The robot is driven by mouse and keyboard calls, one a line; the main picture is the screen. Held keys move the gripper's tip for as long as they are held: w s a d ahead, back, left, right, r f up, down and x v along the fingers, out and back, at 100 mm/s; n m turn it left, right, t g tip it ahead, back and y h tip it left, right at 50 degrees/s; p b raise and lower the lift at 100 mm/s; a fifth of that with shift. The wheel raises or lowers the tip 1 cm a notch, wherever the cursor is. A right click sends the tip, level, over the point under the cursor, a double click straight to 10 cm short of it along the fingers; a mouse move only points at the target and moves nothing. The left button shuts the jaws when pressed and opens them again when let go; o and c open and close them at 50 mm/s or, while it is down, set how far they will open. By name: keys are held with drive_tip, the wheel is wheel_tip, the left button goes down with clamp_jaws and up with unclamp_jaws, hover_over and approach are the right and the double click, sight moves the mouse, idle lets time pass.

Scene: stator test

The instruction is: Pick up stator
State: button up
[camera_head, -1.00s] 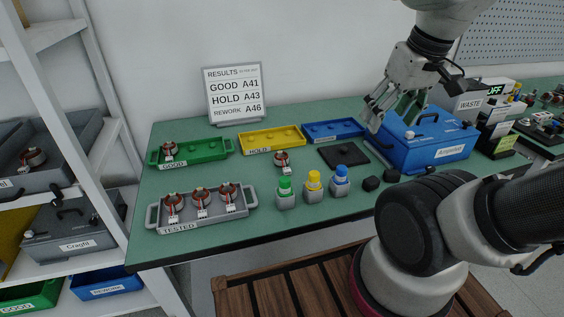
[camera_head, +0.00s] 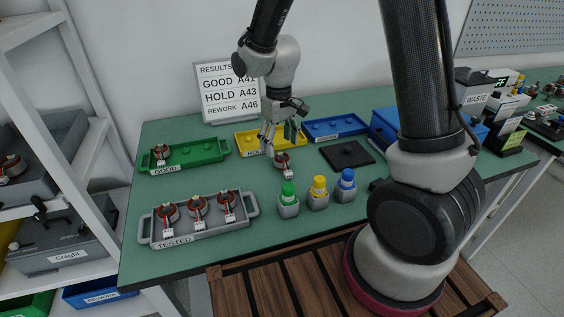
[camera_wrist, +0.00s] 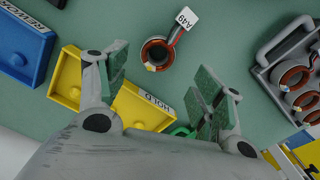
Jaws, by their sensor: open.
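A lone stator (camera_head: 282,163) with a copper-coloured ring and a white tag lies on the green table in front of the yellow HOLD tray. In the wrist view this stator (camera_wrist: 155,55) lies beyond the fingertips, and its tag reads A49. My gripper (camera_head: 268,148) points down over the front of the yellow tray, just behind and left of the lone stator. In the wrist view my gripper (camera_wrist: 165,75) has its two fingers spread wide with nothing between them. Three tagged stators stand in the grey TESTED tray (camera_head: 250,212), and one more stator (camera_head: 161,154) is in the green GOOD tray.
The yellow HOLD tray (camera_head: 298,140) is close behind my gripper. The blue tray (camera_head: 335,128) and a dark square plate (camera_head: 347,154) lie to the right. A results sign (camera_head: 228,95) stands behind.

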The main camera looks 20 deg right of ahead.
sight(282, 157)
drive_tip(key=f, duration=0.6)
drive_tip(key=shift+s+d, duration=0.15)
drive_tip(key=shift+d, duration=0.2)
drive_tip(key=c, duration=1.3)
